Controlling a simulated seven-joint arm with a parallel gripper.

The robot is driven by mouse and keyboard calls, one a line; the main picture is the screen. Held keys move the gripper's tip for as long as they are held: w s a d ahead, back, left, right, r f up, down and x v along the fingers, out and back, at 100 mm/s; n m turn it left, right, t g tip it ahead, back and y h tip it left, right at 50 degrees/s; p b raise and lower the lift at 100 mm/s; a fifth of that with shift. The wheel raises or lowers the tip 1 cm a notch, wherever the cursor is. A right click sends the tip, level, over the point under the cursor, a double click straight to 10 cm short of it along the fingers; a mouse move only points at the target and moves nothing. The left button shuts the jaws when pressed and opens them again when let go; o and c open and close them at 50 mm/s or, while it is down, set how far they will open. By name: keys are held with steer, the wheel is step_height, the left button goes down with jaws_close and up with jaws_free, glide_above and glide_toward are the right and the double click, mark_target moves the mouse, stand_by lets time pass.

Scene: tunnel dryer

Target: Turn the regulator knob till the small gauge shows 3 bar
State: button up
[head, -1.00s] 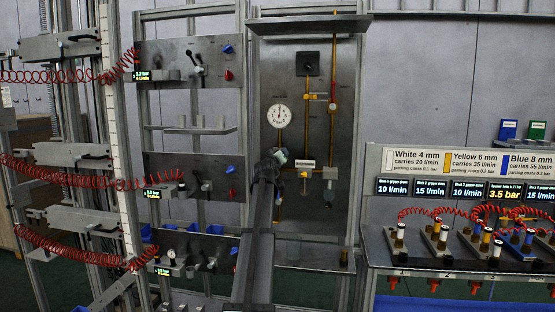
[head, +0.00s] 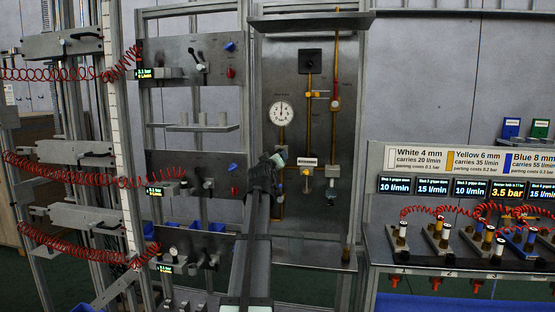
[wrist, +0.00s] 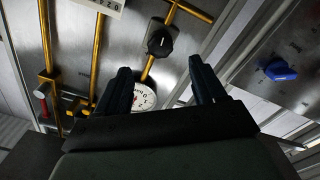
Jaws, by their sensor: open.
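A round white dial gauge (head: 282,113) hangs on the grey panel, its needle too small to read surely. The wrist view shows part of the dial (wrist: 143,98) between my fingers, partly hidden by them. A black knob with a pale mark (wrist: 160,42) sits on a yellow pipe beyond my fingertips; I take it for the regulator knob. My gripper (wrist: 160,80) is open, with nothing visible between its fingers, and apart from the knob.
Yellow pipes (head: 309,120) and a white label (head: 307,162) are right of my gripper. A blue knob (wrist: 278,72) is on the neighbouring panel in the wrist view. Red coiled hoses (head: 60,180) hang at the left. A bench (head: 450,262) with hose fittings stands at the right.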

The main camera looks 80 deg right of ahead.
steer(key=a, duration=0.4)
steer(key=shift+a, duration=0.25)
steer(key=shift+f, duration=0.1)
